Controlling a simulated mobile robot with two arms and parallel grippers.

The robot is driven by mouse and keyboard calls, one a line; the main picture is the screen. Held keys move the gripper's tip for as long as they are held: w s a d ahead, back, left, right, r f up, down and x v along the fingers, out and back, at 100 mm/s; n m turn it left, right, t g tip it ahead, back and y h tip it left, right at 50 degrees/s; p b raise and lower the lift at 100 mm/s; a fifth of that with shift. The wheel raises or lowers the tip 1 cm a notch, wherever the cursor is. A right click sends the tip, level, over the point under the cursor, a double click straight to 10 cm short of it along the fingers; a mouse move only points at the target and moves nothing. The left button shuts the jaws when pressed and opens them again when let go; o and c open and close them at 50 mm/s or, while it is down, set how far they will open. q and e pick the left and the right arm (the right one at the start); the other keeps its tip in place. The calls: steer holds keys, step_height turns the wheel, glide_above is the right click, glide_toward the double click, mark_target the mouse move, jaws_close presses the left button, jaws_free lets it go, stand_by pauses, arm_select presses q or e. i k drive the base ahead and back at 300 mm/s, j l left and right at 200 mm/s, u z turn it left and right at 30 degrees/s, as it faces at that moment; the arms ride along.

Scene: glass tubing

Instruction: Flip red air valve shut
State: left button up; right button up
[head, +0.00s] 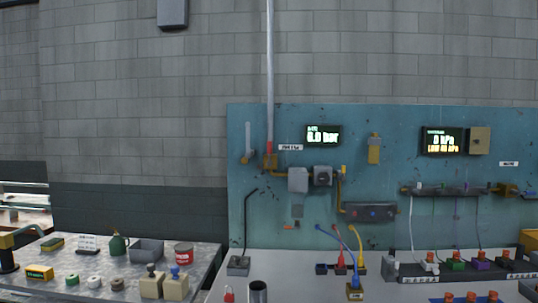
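A small red lever (270,148) stands upright on a brass-coloured valve body (270,162), at the foot of a vertical grey pipe (270,70) on the teal panel. The lever appears to lie in line with the pipe. A small white label (291,147) is just to its right, too small to read surely. A lit display (323,135) further right seems to read 0.0 bar or 6.0 bar; the first digit is unclear. Neither of my grippers is in view, and nothing touches the lever.
A grey handle-like part (249,143) hangs left of the valve. Grey boxes (298,180) sit below right. The bench under the panel holds cables and fittings, including a black post (244,228). A left table (210,258) carries several small items. The air before the valve looks clear.

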mark_target(270, 163)
steer(key=i+l, duration=0.1)
steer(key=i, duration=0.6)
steer(key=i+l, duration=0.1)
steer(key=i, duration=0.6)
steer(key=j+u, duration=0.05)
